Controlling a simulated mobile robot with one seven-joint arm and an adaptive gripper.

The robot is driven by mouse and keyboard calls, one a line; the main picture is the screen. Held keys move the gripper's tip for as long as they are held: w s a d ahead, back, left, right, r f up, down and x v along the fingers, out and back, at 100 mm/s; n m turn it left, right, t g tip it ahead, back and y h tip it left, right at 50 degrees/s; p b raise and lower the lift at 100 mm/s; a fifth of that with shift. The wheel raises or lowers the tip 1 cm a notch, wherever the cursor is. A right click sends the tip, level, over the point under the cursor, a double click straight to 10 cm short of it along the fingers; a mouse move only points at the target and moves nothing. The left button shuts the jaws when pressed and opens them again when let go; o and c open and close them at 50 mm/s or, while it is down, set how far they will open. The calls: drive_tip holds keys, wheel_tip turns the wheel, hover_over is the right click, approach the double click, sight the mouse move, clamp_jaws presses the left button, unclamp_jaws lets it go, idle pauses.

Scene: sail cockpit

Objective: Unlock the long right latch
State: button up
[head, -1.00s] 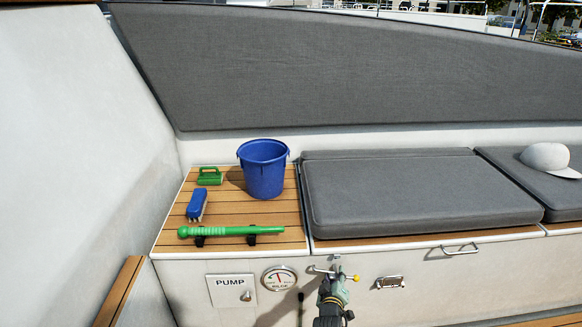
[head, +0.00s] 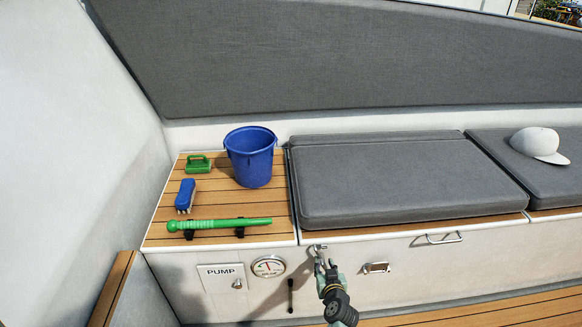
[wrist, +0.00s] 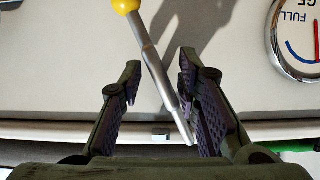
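The long latch is a grey metal lever (wrist: 160,75) with a yellow knob (wrist: 126,5). In the wrist view it runs slantwise between the two fingers of my gripper (wrist: 160,68), closer to the right finger; I cannot tell whether they touch. The fingers are apart, with a gap to the left finger. In the head view my gripper (head: 321,264) is at the locker front, just under the seat edge. A metal fitting (head: 318,248) shows at its tip. The yellow knob is hidden there.
A gauge (head: 268,267), a PUMP panel (head: 220,272) and a black handle (head: 290,296) are left of my gripper. A recessed catch (head: 376,268) and a metal handle (head: 443,238) are to its right. A blue bucket (head: 251,160) stands above on the slatted top.

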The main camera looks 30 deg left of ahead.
drive_tip(key=b+v, duration=0.2)
drive_tip(key=v, duration=0.9)
drive_tip(key=a+r+n+t+y, duration=0.1)
drive_tip(key=a+r, duration=0.4)
drive_tip(key=r, duration=0.5)
drive_tip(key=w+a+r+n+t+y+b, duration=0.1)
drive_tip(key=a+r+y, duration=0.2)
drive_tip(key=a+r, duration=0.3)
drive_tip(key=a+r+t+y+b, duration=0.1)
drive_tip(key=a+r, duration=0.4)
drive_tip(key=r, duration=1.1)
drive_tip(key=shift+w+a+r+n+t+y, duration=0.2)
drive_tip(key=shift+a+n+t+y, duration=0.3)
drive_tip(key=shift+y, duration=0.5)
drive_tip(key=shift+d+f, duration=0.1)
